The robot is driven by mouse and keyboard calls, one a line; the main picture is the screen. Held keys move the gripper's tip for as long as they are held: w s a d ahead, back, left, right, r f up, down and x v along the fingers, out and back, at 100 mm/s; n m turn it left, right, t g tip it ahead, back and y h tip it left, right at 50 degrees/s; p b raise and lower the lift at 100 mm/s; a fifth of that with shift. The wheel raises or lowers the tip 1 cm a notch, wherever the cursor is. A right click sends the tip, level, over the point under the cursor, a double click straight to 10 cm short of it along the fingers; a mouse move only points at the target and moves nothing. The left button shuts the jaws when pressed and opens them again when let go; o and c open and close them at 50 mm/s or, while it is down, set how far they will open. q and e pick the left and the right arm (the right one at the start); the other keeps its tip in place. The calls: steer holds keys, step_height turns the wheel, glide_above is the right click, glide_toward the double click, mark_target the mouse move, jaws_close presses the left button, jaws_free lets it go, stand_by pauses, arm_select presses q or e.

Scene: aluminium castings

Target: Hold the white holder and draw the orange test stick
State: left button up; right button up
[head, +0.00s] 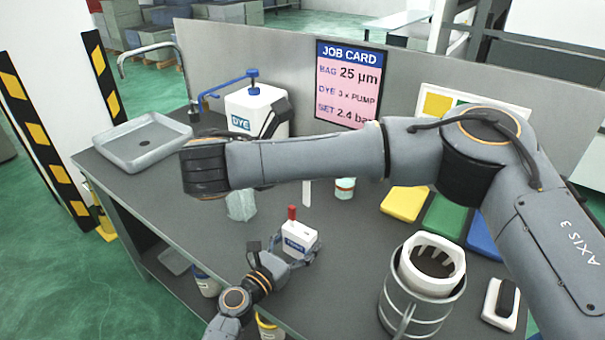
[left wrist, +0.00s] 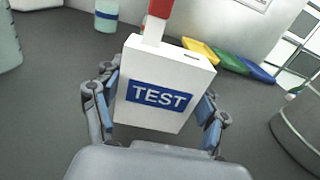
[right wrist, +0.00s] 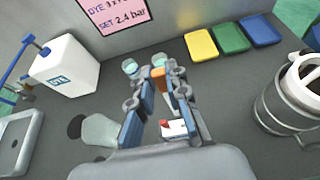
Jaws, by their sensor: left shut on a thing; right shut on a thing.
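The white holder (head: 299,240), a box with a blue TEST label, stands out in the left wrist view (left wrist: 166,85). My left gripper (head: 290,255) is shut on it, its fingers (left wrist: 157,110) on both sides. A red-topped stick (head: 292,213) with a white stem stands in the holder's top. In the right wrist view my right gripper (right wrist: 160,90) is shut on the orange test stick (right wrist: 158,78), its white stem hanging free above the holder (right wrist: 174,129). In the head view my forearm hides the right gripper; a white strip (head: 306,192), likely the stem, shows below it.
A dye canister (head: 240,105) with a blue pump and a grey tray sink (head: 143,141) stand left. Yellow (head: 404,203), green and blue pads lie right of centre. A metal pot (head: 422,300) with a white insert stands at front right. A jar (head: 345,187) stands behind the holder.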

steer(key=shift+r, duration=0.45)
arm_select(q)
steer(key=o, duration=1.2)
